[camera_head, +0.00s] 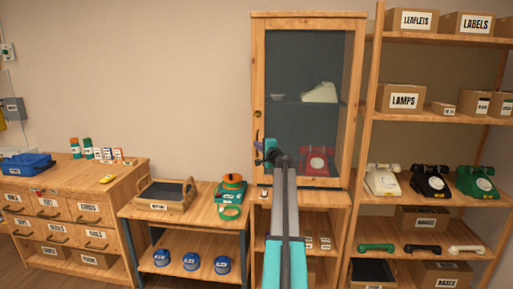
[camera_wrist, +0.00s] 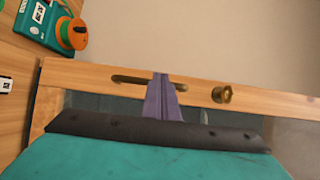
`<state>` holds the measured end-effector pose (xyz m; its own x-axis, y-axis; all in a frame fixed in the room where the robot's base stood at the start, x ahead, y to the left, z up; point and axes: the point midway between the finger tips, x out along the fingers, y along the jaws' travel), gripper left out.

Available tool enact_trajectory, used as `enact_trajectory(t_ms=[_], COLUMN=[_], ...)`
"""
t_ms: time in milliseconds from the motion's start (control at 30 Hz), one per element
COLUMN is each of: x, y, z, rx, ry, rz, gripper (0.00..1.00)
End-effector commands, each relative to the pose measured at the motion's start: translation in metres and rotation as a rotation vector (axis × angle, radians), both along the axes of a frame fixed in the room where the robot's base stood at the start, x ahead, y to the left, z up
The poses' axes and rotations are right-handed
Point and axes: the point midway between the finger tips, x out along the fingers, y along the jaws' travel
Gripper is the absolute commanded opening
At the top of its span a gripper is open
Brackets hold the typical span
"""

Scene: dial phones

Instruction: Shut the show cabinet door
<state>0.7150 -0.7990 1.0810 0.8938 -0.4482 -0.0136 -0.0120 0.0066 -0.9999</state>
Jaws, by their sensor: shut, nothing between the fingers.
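The show cabinet (camera_head: 309,15) is a tall wooden case. Its glass door (camera_head: 350,105) has a wooden frame and lies close to the case; I cannot tell whether a small gap is left. The door's left upright shows in the wrist view (camera_wrist: 85,74), with a brass bar handle (camera_wrist: 130,79) and a round brass knob (camera_wrist: 222,95). My gripper (camera_head: 262,147) is at the lower left of the door. Its purple fingers (camera_wrist: 161,88) are together and empty, in front of the upright and over part of the handle. Contact with the door is unclear.
Inside are a cream phone (camera_head: 320,92) and a red phone (camera_head: 318,157). A low bench (camera_head: 165,222) with a tray (camera_head: 168,193) and a green-orange reel device (camera_head: 231,190) stands left. Right is an open shelf (camera_head: 440,40) with boxes and phones.

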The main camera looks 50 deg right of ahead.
Motion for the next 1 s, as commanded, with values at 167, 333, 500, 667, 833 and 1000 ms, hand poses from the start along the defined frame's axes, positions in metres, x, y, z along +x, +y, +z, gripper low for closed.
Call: enact_trajectory(t_ms=[167,333,500,667,833,1000], x=[0.008,0.009,0.006,-0.001,-0.013,-0.024], y=[-0.007,-0.005,0.001,0.011,0.025,0.038], z=[0.017,0.018,0.018,0.017,0.013,0.01], rx=[-0.012,-0.012,-0.013,-0.012,-0.009,-0.006], ry=[-0.017,-0.017,-0.017,-0.016,-0.011,-0.008], rz=[-0.015,-0.013,-0.01,-0.007,-0.001,0.003], gripper=[0.0,0.0,0.0,0.0,0.0,0.0])
